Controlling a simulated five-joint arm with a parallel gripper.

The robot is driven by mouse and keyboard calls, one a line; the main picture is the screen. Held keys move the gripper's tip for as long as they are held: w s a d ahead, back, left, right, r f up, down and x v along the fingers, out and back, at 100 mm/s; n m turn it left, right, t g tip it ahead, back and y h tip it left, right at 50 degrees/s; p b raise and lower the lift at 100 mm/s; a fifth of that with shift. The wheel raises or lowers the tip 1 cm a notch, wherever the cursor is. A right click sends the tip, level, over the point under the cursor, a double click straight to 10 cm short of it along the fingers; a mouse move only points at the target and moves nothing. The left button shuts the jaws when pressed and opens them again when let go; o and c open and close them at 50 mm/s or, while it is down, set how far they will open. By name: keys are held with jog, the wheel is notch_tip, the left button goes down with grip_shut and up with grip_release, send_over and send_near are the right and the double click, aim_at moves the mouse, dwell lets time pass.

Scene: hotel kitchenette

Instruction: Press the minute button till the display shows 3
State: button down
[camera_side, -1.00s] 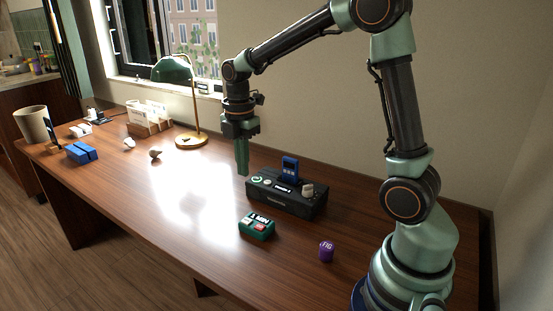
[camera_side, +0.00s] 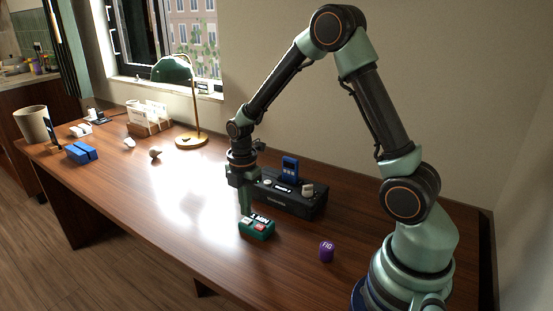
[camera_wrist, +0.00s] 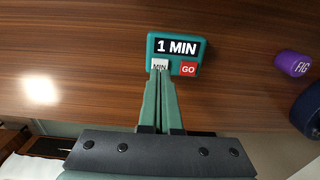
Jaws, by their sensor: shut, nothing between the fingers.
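The green timer box (camera_side: 258,231) sits on the desk in front of the black console. In the wrist view the timer (camera_wrist: 202,56) has a display (camera_wrist: 177,47) reading "1 MIN". Below it are a white button marked "MIN" (camera_wrist: 159,63) and a red button marked "GO" (camera_wrist: 188,69). My gripper (camera_side: 246,213) is shut and empty, pointing down. In the wrist view its fingertips (camera_wrist: 160,71) overlap the lower edge of the white button. In the side view the tips are just above or at the white button (camera_side: 246,221); I cannot tell whether they touch it.
A black console (camera_side: 292,202) with a blue device (camera_side: 290,168) stands behind the timer. A purple "FIG" cylinder (camera_side: 327,251) stands to the right. A green lamp (camera_side: 172,70), a blue object (camera_side: 81,153) and a beige bin (camera_side: 33,125) stand left.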

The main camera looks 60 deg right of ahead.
aim_at(247, 221)
jog(key=shift+f, duration=0.9)
jog(key=shift+f, duration=0.9)
jog(key=shift+s, duration=0.1)
notch_tip(247, 221, up, 15)
jog(key=shift+w, duration=0.25)
jog(key=shift+r, duration=0.1)
dwell(2.1)
